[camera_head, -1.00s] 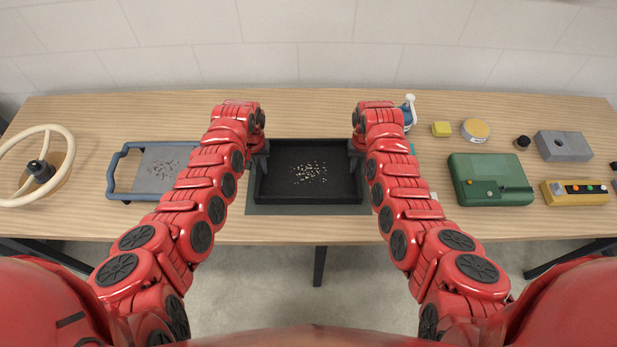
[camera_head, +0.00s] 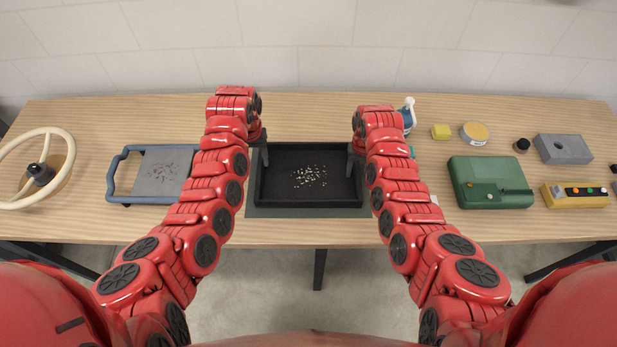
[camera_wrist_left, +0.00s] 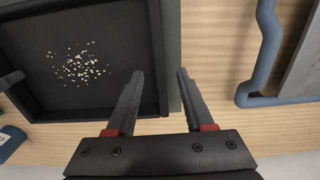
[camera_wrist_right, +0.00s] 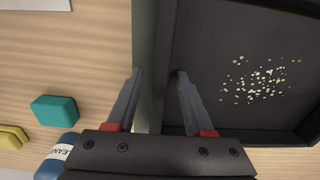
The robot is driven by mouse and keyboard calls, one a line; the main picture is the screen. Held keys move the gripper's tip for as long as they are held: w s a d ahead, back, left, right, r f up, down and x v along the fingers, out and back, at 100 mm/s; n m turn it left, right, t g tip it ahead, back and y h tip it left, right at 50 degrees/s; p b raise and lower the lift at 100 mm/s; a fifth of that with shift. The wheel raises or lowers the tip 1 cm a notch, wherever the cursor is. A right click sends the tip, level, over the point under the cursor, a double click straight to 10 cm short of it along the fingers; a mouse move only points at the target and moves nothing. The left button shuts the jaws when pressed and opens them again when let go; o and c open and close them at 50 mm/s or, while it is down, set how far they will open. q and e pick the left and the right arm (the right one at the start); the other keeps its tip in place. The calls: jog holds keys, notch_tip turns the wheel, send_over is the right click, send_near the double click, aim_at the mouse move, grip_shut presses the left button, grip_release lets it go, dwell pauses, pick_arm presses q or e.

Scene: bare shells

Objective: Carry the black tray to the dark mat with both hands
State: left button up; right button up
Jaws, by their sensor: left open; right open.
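The black tray (camera_head: 310,199), with pale crumbs scattered on its floor, sits on the dark mat (camera_head: 300,212), whose edges show around it. My left gripper (camera_head: 261,152) is open at the tray's left wall. In the left wrist view, that tray wall (camera_wrist_left: 166,50) runs between the spread fingers (camera_wrist_left: 160,80), which look to be above it. My right gripper (camera_head: 353,160) is open at the tray's right wall. In the right wrist view, the wall (camera_wrist_right: 153,50) passes between its fingers (camera_wrist_right: 158,75). Contact with the walls cannot be told.
A blue-framed grey tray (camera_head: 158,172) and a cream steering wheel (camera_head: 38,168) lie left.

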jog(key=shift+r, duration=0.15)
pick_arm(q)
notch_tip(320, 180, up, 6)
jog(key=shift+f, duration=0.15)
pick_arm(e)
notch_tip(320, 180, up, 12)
dwell(0.5)
jog(key=shift+f, duration=0.2)
